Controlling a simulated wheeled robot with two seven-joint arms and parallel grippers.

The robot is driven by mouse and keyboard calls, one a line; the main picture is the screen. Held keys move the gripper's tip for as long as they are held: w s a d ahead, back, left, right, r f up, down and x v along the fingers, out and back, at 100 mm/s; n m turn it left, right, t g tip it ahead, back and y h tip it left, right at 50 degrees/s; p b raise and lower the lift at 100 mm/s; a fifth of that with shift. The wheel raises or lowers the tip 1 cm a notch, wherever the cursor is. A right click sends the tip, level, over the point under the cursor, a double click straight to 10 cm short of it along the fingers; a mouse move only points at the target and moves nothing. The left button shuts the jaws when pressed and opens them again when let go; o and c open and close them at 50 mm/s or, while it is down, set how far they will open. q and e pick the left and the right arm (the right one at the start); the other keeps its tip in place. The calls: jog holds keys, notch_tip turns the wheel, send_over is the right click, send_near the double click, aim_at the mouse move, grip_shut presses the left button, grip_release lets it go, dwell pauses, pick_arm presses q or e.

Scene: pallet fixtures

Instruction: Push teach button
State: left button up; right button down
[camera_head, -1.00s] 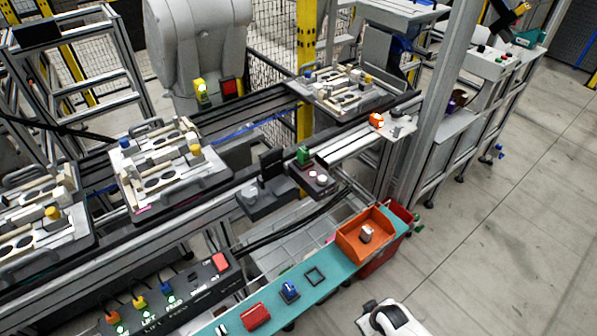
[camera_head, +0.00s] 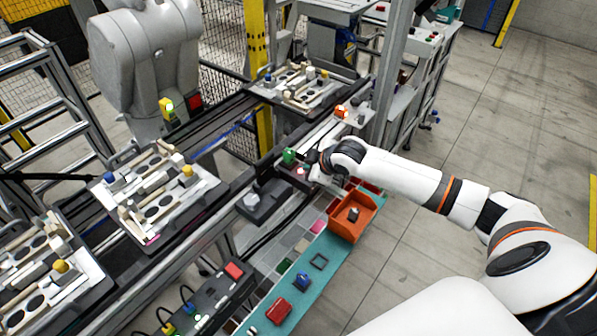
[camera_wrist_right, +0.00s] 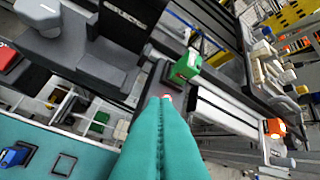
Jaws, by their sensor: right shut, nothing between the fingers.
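A small dark control box (camera_head: 292,174) with small red and white lit buttons sits beside the conveyor, below a green block (camera_head: 289,156). No readable label shows which button is the teach button. My right gripper (camera_head: 318,174) is at the box's right side in the head view, partly hidden by its own wrist. In the right wrist view my right gripper (camera_wrist_right: 165,100) has its long teal fingers shut with nothing between them. Their tips are at a small red button (camera_wrist_right: 167,96), near the green block (camera_wrist_right: 186,65); contact cannot be told. My left gripper is not in view.
An orange bin (camera_head: 352,218) stands on the teal shelf (camera_head: 318,262) below my right arm. A black panel (camera_head: 215,292) with a red button and colored plugs is at the lower left. Pallet fixtures (camera_head: 160,193) sit on the conveyor. An orange-lit part (camera_head: 341,111) is beyond the box.

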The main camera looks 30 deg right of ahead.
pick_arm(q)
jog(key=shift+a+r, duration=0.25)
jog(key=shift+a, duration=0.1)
pick_arm(e)
jog(key=w+d+r, duration=0.2)
jog(key=d+r, duration=0.1)
jog(key=r, duration=0.2)
jog(key=shift+w+t, duration=0.15)
jog(key=shift+t, duration=0.15)
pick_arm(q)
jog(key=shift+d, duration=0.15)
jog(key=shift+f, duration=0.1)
pick_arm(e)
jog(key=shift+f, duration=0.1)
notch_tip(320, 180, down, 7)
jog(key=b, duration=0.7)
jog(key=shift+b, duration=0.3)
jog(key=shift+f, duration=0.75)
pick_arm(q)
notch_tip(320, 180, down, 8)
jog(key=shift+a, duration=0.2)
pick_arm(e)
jog(key=shift+f, duration=0.15)
